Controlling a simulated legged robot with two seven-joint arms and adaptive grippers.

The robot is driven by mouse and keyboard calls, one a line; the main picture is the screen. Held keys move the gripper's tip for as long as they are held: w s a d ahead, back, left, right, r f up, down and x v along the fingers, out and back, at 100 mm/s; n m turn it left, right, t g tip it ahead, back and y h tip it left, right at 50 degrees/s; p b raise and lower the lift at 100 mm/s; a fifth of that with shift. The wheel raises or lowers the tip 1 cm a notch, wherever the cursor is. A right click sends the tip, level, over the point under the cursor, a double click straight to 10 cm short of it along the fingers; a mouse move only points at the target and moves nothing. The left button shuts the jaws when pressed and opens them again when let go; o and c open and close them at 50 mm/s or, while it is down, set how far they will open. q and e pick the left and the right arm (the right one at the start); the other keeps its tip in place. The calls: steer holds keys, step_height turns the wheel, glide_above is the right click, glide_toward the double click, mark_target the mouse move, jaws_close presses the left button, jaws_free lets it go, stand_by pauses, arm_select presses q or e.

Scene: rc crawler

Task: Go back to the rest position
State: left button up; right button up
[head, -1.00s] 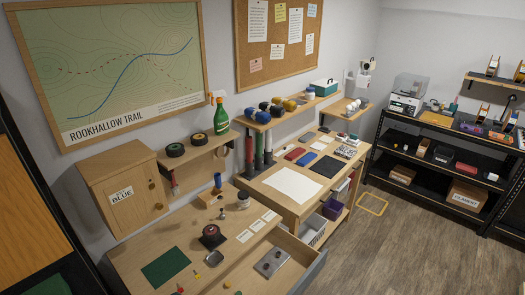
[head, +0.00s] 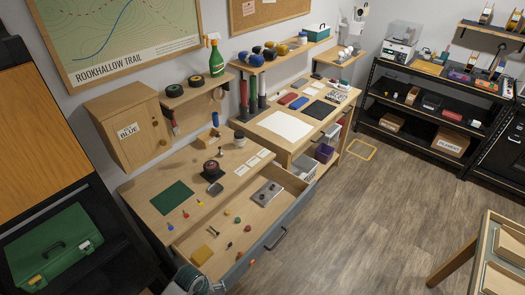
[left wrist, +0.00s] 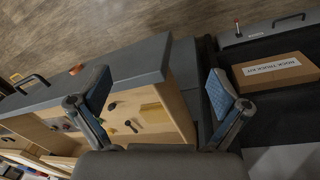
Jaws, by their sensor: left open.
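My left gripper (left wrist: 157,80) shows in the left wrist view with its two blue-padded fingers spread wide and nothing between them. Behind it are the grey front of an open wooden drawer and a dark surface with a cardboard box (left wrist: 274,71). In the head view a small grey part of what looks like my left arm shows at the bottom edge, beside the near end of the open drawer (head: 232,215). I cannot tell whether it touches the drawer. My right gripper is in neither view.
The drawer, holding several small parts, sticks out from the workbench (head: 140,190). A green toolbox (head: 55,250) sits at lower left. A black shelf rack (head: 430,130) stands at the back right, a wooden table (head: 490,235) at the right edge. The floor (head: 340,215) between is clear.

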arm_select(q)
steer(key=s+a+r+m+t+y, duration=0.1)
steer(key=s+r+m, duration=0.15)
steer(key=s, duration=0.55)
steer(key=s+a+r+m+t, duration=0.1)
steer(key=s+r+m+t, duration=0.1)
steer(key=s+m, duration=0.35)
steer(key=s+f+n+g+b, duration=0.1)
steer(key=s+f, duration=0.1)
steer(key=f, duration=1.3)
steer(key=s+f+g, duration=0.1)
steer(key=s+f, duration=0.1)
steer(key=f, duration=1.2)
steer(key=s+a+f+g+b, duration=0.1)
steer(key=s+a+f, duration=0.2)
steer(key=s+f, duration=1.2)
steer(key=shift+s+f, duration=0.35)
steer(key=shift+s, duration=0.45)
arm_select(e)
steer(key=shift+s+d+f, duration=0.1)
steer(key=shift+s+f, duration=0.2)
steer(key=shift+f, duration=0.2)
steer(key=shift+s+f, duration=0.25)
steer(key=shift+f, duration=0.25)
